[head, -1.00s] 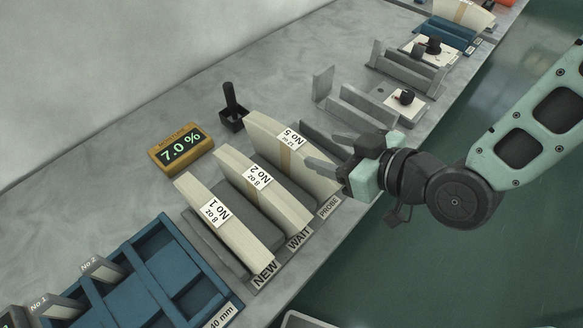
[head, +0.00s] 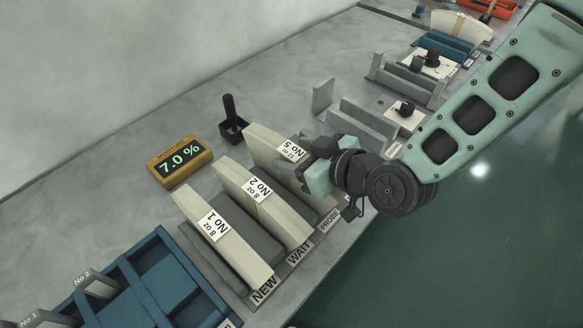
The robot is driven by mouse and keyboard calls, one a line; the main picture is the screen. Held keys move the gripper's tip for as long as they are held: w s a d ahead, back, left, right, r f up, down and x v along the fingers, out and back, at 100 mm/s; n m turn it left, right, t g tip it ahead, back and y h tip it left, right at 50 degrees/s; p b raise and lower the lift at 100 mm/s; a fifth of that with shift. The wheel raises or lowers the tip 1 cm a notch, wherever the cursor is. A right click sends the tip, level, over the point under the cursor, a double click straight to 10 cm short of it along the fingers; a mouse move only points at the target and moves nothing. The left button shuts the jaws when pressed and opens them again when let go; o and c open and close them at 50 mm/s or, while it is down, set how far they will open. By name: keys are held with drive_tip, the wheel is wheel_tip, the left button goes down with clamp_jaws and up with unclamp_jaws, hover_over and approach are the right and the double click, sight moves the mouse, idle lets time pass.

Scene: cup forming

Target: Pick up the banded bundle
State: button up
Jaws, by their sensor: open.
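The pale No 5 bundle (head: 263,146) stands in the slot marked PROBE. Its tan band shows only in the earlier frame; my gripper now covers that part. My gripper (head: 303,163) is open at the bundle's middle and right part, close to its label. Whether the jaws are around the bundle or touching it, I cannot tell. The No 2 bundle (head: 284,218), also with a tan band, stands in the WAIT slot. The No 1 bundle (head: 236,245) stands in the NEW slot, with no band visible.
A yellow meter (head: 180,161) reads 7.0 %. A black-handled tool (head: 231,120) stands behind the bundles. A blue compartment tray (head: 160,275) is at lower left. Grey fixtures (head: 365,120) and another banded stack (head: 462,25) are farther right. The bench's front edge drops to the green floor.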

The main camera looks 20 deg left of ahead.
drive_tip(key=shift+a, duration=0.1)
clamp_jaws()
idle(1.4)
